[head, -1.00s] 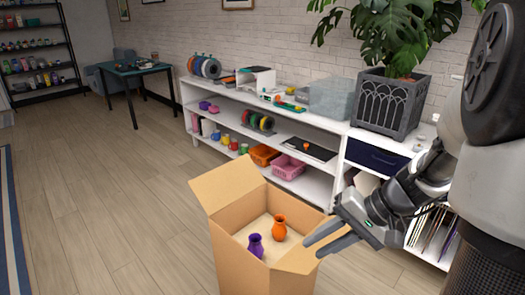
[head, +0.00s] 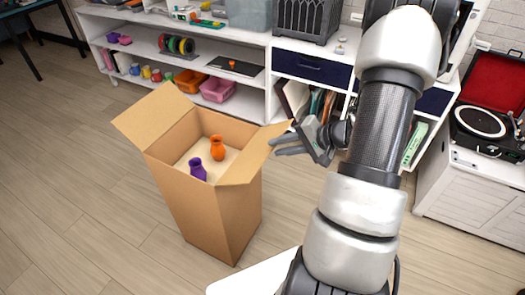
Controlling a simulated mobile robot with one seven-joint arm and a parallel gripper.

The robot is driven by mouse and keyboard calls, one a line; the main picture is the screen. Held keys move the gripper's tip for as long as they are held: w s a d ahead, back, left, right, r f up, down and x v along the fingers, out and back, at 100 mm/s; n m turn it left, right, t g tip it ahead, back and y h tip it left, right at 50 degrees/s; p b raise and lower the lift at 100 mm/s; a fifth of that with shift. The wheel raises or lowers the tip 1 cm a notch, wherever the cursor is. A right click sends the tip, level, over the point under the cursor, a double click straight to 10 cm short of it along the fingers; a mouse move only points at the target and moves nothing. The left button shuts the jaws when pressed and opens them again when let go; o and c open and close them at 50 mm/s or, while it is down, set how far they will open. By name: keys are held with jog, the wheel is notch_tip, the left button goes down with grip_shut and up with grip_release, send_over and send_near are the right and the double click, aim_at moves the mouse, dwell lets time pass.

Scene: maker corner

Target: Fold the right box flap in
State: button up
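An open, tall cardboard box (head: 205,215) stands on the floor, left of centre in the head view. Its right flap (head: 254,154) leans up and outward to the right. Another flap (head: 156,116) stands up at the back left. Inside the box are an orange vase (head: 217,149) and a purple vase (head: 197,170). My gripper (head: 272,146) is just right of the right flap, on its outer side, with its fingers pointing left at it. The fingers look apart and empty. I cannot tell whether a fingertip touches the flap.
A white shelf unit (head: 258,37) with bins, mugs and spools runs along the wall behind the box. A record player (head: 482,122) sits on a white cabinet (head: 470,190) at the right. A white surface (head: 255,275) shows at the bottom. The floor left of the box is clear.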

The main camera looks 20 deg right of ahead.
aim_at(263, 149)
jog(key=x, duration=0.7)
jog(key=shift+w+a+f+b, duration=0.15)
jog(key=shift+b, duration=0.2)
grip_shut()
dwell(1.0)
